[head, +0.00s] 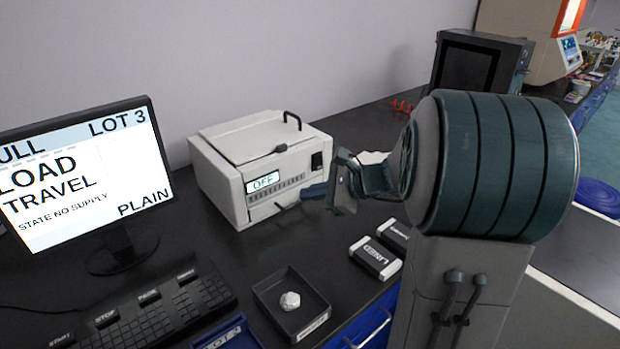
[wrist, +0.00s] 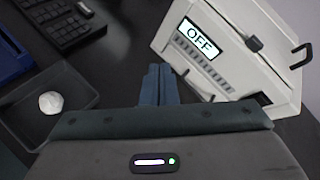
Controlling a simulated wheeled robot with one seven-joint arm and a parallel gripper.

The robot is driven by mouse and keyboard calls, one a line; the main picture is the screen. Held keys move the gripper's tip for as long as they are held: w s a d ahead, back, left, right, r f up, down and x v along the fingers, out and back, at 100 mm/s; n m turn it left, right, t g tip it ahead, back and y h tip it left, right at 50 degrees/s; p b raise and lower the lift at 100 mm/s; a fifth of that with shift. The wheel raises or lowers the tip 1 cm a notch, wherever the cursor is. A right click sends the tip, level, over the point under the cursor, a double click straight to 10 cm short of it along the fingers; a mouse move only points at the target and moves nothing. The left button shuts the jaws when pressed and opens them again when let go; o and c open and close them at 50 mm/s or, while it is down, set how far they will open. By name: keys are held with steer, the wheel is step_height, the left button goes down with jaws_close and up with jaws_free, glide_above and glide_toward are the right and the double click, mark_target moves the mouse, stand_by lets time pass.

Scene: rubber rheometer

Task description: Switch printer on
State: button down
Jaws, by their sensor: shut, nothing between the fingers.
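The printer (head: 262,160) is a cream box on the dark bench, with a small display (head: 263,181) reading OFF. A dark rocker switch (head: 317,161) sits on its front at the right. The printer also shows in the wrist view (wrist: 225,62), where its display (wrist: 199,40) reads OFF and the switch is partly hidden behind my gripper's body. In the wrist view the fingers (wrist: 160,72) point at the bench beside the printer. Contact cannot be told.
A monitor (head: 85,170) and a keyboard (head: 150,312) stand at the left. A dark tray (head: 268,298) with a white lump (head: 290,301) lies in front of the printer. Two labelled boxes, one marked LINED (head: 375,262), lie to its right. A black cabinet (head: 480,62) stands behind my arm.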

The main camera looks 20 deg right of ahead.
mark_target(320, 168)
steer(key=w+d+f+m+t+h+b, duration=0.1)
steer(key=w+d+f+m+t+b, duration=0.1)
steer(key=d, duration=0.6)
steer(key=w+d+f+m+t+h+b, duration=0.2)
steer(key=w+d+f+m+t, duration=0.3)
steer(key=d+m, duration=0.4)
steer(key=shift+w+f+b, duration=0.45)
steer(key=shift+w+f, duration=0.2)
steer(key=shift+w, duration=0.3)
steer(key=shift+a, duration=0.1)
steer(key=x, duration=1.4)
steer(key=shift+r+p, duration=0.15)
steer(key=shift+p, duration=0.15)
